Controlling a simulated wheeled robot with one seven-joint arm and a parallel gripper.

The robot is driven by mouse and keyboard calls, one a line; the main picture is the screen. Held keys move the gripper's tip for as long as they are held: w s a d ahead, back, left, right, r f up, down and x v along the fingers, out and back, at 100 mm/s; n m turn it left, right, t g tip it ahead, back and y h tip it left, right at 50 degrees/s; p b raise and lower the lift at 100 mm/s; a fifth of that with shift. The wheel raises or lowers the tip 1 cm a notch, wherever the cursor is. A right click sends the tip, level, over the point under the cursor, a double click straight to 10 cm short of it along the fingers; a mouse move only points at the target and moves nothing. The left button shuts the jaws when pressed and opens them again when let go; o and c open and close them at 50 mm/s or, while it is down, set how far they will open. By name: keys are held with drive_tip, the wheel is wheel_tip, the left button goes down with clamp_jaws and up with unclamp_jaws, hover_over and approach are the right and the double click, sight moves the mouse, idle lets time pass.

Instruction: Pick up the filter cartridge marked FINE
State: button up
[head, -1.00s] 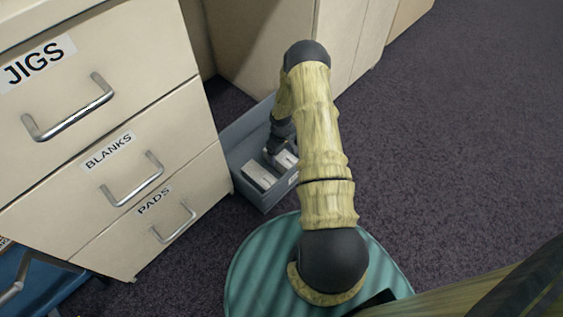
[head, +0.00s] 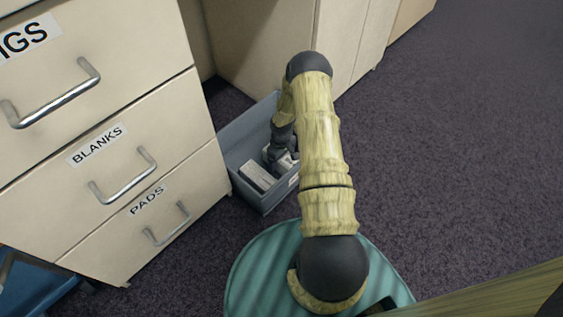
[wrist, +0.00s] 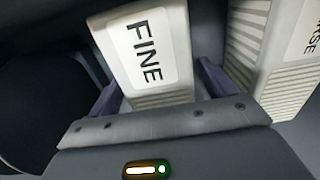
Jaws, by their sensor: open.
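The filter cartridge marked FINE (wrist: 146,47) is a white ribbed block with a black-lettered label. In the wrist view it lies between the two fingers of my gripper (wrist: 155,90), one finger on each side. The gripper is open, and small gaps seem to show beside the cartridge. A second white ribbed cartridge (wrist: 277,50), its label partly cut off and ending in "RSE", stands to the right. In the head view my gripper is down in a grey-blue bin (head: 246,131), mostly hidden by my arm. A white cartridge (head: 258,176) shows in the bin there.
A beige drawer cabinet (head: 92,150) with drawers labelled BLANKS and PADS stands close to the bin's left. Another beige cabinet (head: 262,45) stands behind it. A blue object (head: 35,290) is at lower left. Dark carpet (head: 460,130) is clear to the right.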

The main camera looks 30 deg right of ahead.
idle(0.3)
drive_tip(key=c, duration=1.1)
drive_tip(key=shift+c, duration=0.2)
wheel_tip(320, 180, up, 18)
drive_tip(key=p, duration=0.9)
